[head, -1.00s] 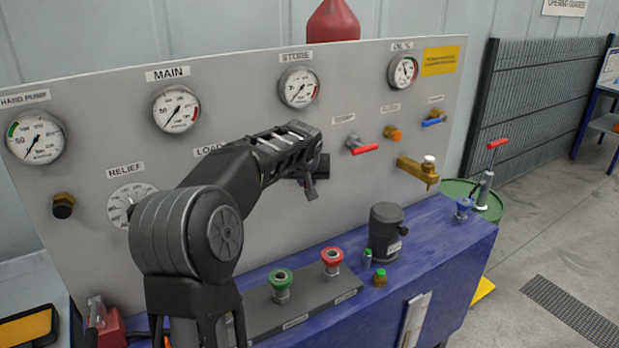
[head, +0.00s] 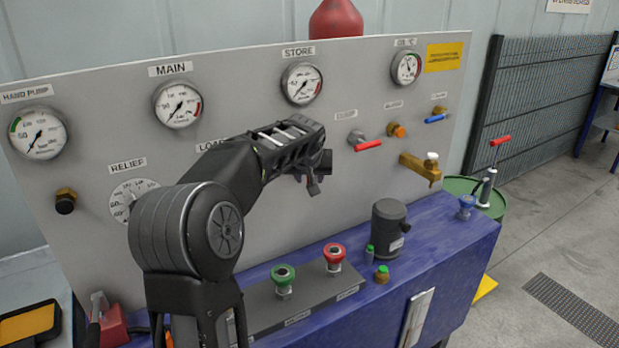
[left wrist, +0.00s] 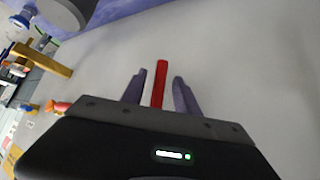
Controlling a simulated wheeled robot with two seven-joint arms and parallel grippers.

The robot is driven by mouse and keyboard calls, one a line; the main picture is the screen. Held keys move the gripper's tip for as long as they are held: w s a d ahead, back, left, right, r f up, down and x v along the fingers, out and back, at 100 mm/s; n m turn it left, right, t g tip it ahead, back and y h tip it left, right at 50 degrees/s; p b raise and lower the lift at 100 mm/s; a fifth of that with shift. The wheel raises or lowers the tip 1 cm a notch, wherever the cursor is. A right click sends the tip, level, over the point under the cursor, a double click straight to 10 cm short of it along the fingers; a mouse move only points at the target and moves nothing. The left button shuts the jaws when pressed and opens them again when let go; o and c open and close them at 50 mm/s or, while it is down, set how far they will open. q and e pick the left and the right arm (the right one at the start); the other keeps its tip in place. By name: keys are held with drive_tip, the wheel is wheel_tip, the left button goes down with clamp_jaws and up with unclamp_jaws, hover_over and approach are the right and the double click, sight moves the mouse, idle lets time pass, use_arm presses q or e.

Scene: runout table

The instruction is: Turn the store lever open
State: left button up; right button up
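The lever with a red handle (head: 368,145) sits on the grey panel (head: 270,210), right of centre, its handle pointing right and roughly level. The small label above it is too blurred to read. My left gripper (head: 318,178) is just left of the lever in the head view, with its fingers mostly hidden. In the left wrist view, my left gripper (left wrist: 159,90) is open. The red handle (left wrist: 160,82) shows in the gap between its two fingers, with space on both sides. I cannot tell how deep it sits between them. My right gripper is not in view.
An orange-brown knob (head: 396,130), a blue-handled lever (head: 436,118) and a brass tap (head: 420,168) are right of the red lever. Below stand a dark cylinder (head: 388,228) and green (head: 283,277) and red (head: 334,254) buttons. Gauges line the panel top.

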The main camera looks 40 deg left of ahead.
use_arm(q)
drive_tip(key=b+v, duration=0.1)
drive_tip(key=v, duration=0.6)
drive_tip(key=shift+b, duration=0.4)
